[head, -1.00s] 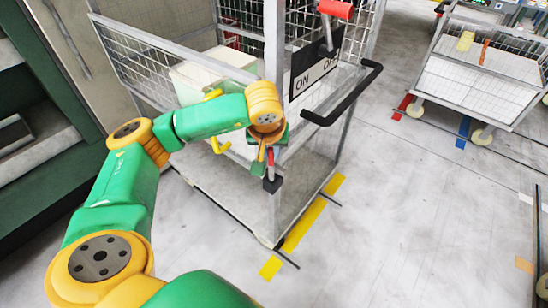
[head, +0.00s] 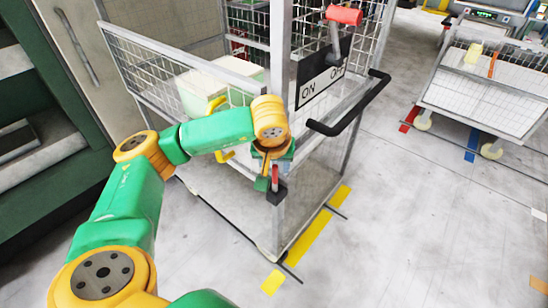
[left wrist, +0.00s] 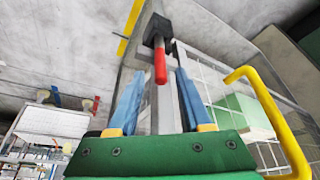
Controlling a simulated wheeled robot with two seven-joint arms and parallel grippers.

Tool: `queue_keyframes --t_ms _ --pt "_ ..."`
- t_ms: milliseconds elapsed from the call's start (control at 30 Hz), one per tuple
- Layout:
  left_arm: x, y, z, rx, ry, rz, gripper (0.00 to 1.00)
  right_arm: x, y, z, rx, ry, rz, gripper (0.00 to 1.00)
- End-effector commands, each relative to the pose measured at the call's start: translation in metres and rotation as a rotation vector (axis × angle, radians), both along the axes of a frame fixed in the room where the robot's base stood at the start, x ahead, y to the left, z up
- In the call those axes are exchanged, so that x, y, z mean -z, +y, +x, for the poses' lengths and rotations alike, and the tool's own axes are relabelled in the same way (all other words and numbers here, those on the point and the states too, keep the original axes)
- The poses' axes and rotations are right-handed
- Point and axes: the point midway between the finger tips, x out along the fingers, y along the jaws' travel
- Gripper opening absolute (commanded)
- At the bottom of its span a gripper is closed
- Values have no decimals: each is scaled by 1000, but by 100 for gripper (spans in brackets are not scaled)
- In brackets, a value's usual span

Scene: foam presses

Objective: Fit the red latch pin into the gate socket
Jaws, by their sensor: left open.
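The red latch pin (left wrist: 160,66) shows in the left wrist view as a short red rod standing out of a black block (left wrist: 157,28), in front of a grey post of the cage trolley. In the head view the black block (head: 276,197) shows just below my gripper, with a bit of red above it. My left gripper (left wrist: 158,76) is open, its two blue fingers on either side of the red rod in the picture, with gaps to both. I cannot tell whether the black block is the gate socket. My right gripper is in neither view.
A yellow handle (left wrist: 268,100) curves beside my left gripper. The wire cage trolley (head: 190,52) carries an ON/OFF plate (head: 318,82), a red-knobbed lever (head: 344,15) and a black handle (head: 350,115). Another trolley (head: 478,90) stands at the right. The floor between is clear.

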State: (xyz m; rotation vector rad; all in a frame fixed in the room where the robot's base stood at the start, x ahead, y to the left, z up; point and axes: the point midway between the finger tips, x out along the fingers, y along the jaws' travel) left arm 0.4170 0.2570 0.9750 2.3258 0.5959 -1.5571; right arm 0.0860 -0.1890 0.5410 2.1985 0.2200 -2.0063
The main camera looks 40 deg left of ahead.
Motion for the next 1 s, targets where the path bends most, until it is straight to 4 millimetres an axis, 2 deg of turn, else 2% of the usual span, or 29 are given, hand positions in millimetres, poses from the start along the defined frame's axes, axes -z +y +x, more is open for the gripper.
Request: queue_keyframes --t_ms 267,333,400,533,933,1000 --pt "-67 -14 -23 2 -8 0 49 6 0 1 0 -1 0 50" --pt "-85 -15 -29 2 -7 4 49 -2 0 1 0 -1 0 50" --pt "-94 -17 -33 2 -4 3 49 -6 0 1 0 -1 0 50" --pt "-99 -19 -36 0 -2 3 49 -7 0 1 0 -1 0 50" --pt "-98 -20 -36 1 0 0 49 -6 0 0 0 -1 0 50" --pt "-91 -32 -36 21 7 -46 49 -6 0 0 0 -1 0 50"
